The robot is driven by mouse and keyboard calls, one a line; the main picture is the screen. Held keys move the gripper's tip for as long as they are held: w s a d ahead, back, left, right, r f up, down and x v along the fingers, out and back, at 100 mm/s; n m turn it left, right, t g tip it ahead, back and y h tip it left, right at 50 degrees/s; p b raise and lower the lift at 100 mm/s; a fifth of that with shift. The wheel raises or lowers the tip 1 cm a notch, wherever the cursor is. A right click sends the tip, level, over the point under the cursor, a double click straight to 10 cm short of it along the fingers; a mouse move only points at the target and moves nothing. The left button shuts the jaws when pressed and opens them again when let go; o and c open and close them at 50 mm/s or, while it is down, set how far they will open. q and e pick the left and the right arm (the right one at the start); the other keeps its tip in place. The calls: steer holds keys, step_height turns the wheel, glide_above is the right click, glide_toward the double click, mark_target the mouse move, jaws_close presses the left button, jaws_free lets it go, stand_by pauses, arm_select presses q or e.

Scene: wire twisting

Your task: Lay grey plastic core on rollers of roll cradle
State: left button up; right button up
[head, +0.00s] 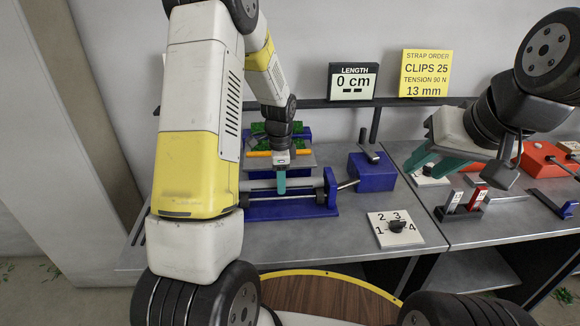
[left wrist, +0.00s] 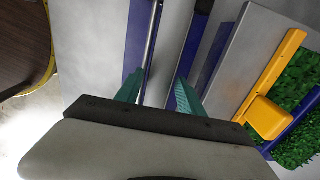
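The grey plastic core appears to be the pale grey cylinder (head: 306,184) lying lengthwise over the blue roll cradle (head: 290,210) in the head view. The cradle has thin metal rollers, which show in the left wrist view as dark and shiny lengthwise rods (left wrist: 184,45). My left gripper (head: 281,182) points down over the cylinder, one teal finger in front of it. In the left wrist view its teal fingers (left wrist: 160,88) stand apart with a grey strip between them; contact with the core is unclear. My right gripper (head: 442,162) is open and empty, above the right bench.
A blue block with a crank (head: 371,172) stands right of the cradle. A numbered dial plate (head: 396,228) lies in front. A tray with green pieces and an orange bar (head: 270,153) is behind. A red device (head: 545,160) and small holder (head: 460,208) are at right.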

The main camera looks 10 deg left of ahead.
arm_select(q)
steer(key=shift+o, duration=0.7)
steer(key=shift+s+r, duration=0.2)
steer(key=shift+r, duration=3.7)
steer(key=shift+r, duration=0.15)
steer(key=s+r+n+t+h, duration=0.1)
steer(key=s+r+n+t, duration=0.1)
steer(key=s+r+n, duration=0.65)
steer(key=s+d+r+n+t, duration=0.1)
steer(key=s+r+n, duration=0.1)
steer(key=s+r, duration=0.3)
steer(key=s+d+r+n+t+h, duration=0.1)
steer(key=s+r+n+t, duration=0.1)
steer(key=s, duration=0.8)
step_height(320, 180, up, 3)
steer(key=shift+d+f+n+t, duration=0.15)
steer(key=shift+d+n+t, duration=0.15)
steer(key=shift+n, duration=0.55)
